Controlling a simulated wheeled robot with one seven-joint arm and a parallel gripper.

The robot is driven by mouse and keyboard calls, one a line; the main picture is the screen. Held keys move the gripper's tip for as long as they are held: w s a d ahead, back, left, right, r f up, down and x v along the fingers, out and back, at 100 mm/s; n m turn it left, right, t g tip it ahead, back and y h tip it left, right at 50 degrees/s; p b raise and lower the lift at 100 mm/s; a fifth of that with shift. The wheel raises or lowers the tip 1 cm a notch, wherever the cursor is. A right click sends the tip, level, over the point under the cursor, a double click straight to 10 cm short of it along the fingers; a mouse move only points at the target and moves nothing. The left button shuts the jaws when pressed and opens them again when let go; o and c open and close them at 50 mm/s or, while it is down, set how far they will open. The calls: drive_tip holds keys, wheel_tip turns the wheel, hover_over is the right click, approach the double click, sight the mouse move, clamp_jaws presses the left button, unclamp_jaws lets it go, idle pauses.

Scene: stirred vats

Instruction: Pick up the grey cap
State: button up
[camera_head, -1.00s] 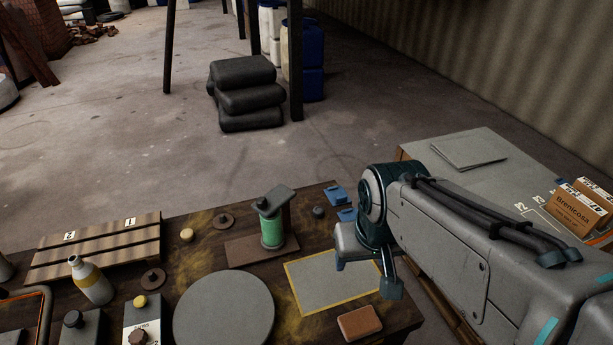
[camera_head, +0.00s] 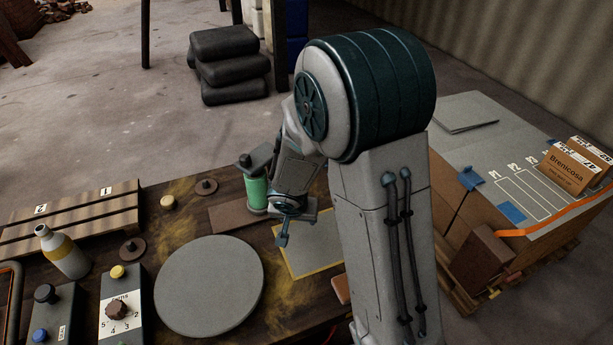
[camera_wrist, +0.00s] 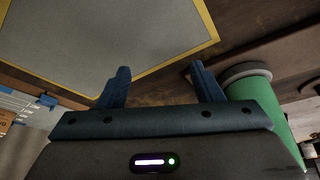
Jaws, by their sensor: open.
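I cannot make out the grey cap in either current view. A small dark grey knob-like piece stood just right of the green cylinder in the earlier head view; my arm now covers that spot. The green cylinder (camera_head: 256,192) stands upright on the table with a dark block on top. It also shows at the right of the wrist view (camera_wrist: 262,115). My gripper (camera_head: 285,226) is low over the table, beside the cylinder and near the yellow-edged grey mat (camera_head: 312,262). In the wrist view its two fingers (camera_wrist: 159,70) are apart with nothing between them.
A large grey disc (camera_head: 209,287) lies left of the mat. A white and yellow bottle (camera_head: 63,252), a control box with a knob (camera_head: 122,312) and slatted boards (camera_head: 75,218) occupy the table's left. A carton (camera_head: 570,168) stands on the grey-topped surface at right.

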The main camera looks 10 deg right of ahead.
drive_tip(key=shift+w+a+f, duration=0.1)
drive_tip(key=shift+w+f, duration=0.1)
drive_tip(key=shift+f, duration=0.05)
drive_tip(key=w+d+p, duration=0.2)
drive_tip(key=w+p, duration=0.1)
drive_tip(key=w, duration=0.3)
drive_tip(key=w+d+p, duration=0.2)
drive_tip(key=w+p, duration=0.2)
drive_tip(key=w, duration=0.2)
drive_tip(key=w+d+p, duration=0.2)
drive_tip(key=w+p, duration=0.1)
drive_tip(key=w, duration=0.3)
drive_tip(key=shift+w+d+p, duration=0.35)
drive_tip(key=shift+w, duration=0.05)
drive_tip(key=shift+w+f, duration=0.1)
drive_tip(key=shift+f, duration=0.5)
drive_tip(key=c, duration=1.1)
